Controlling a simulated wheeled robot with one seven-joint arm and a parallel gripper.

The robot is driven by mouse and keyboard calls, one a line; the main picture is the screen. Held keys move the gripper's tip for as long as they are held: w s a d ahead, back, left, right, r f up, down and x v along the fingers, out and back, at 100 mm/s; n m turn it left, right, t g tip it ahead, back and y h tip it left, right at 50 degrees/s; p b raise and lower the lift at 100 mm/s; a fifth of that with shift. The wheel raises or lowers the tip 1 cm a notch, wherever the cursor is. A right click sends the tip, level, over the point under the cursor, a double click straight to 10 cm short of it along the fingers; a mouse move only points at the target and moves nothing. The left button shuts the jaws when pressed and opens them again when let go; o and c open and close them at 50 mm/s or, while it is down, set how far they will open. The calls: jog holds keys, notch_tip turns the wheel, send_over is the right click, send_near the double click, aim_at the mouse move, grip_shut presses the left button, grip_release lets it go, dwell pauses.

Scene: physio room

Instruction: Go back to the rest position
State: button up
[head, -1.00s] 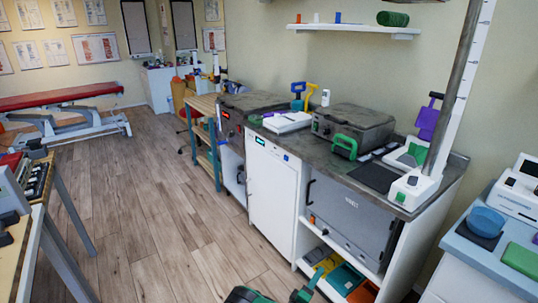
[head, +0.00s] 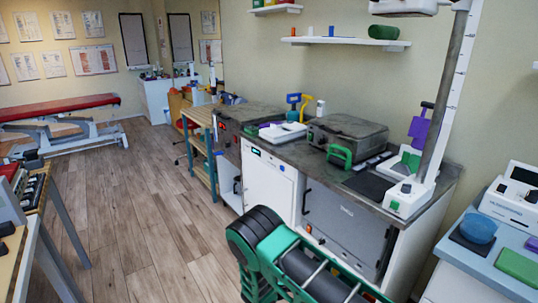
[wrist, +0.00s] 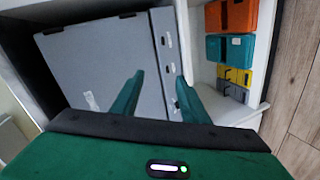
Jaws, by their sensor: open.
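My gripper (wrist: 160,98) shows in the wrist view with its two green fingers apart and nothing between them. Beyond the fingers is the front of a grey cabinet unit (wrist: 100,65), seen at a turned angle. In the head view my green and black arm rises from the bottom middle, in front of the counter. The fingertips do not show in the head view. I cannot tell the exact gap between the fingers and the grey unit.
The dark counter (head: 375,187) carries a grey machine (head: 345,135) with a green handle. Coloured bins (wrist: 230,48) sit on the low shelf beside the grey unit. A blue-topped side table (head: 455,250) stands at right, a workbench at left. Wooden floor (head: 120,210) between is clear.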

jog(key=s+d+r+m+g+y, duration=0.1)
jog(key=s+d+r+g+y, duration=0.2)
jog(key=r, duration=0.7)
jog(key=s+d+r+m+g+y, duration=0.1)
jog(key=s+d+r+m+y, duration=0.3)
jog(key=r, duration=0.6)
jog(key=s+d+r+n+g+y, duration=0.15)
jog(key=s+r, duration=0.35)
jog(key=r, duration=0.5)
jog(key=s+r+t+y, duration=0.1)
jog(key=s+r, duration=0.4)
jog(key=s, duration=0.3)
jog(key=s+r+t+y, duration=0.1)
jog(key=s+r+y, duration=0.1)
jog(key=s+r, duration=0.45)
jog(key=s+d+f+m+g, duration=0.1)
jog(key=s+d+m+g, duration=0.1)
jog(key=s+d, duration=0.3)
jog(key=s+d+f+m+g, duration=0.2)
jog(key=s+d+m+g, duration=0.1)
jog(key=s, duration=0.9)
jog(key=shift+d+f+m, duration=0.2)
jog(key=shift+d+m, duration=0.45)
jog(key=shift+d, duration=0.45)
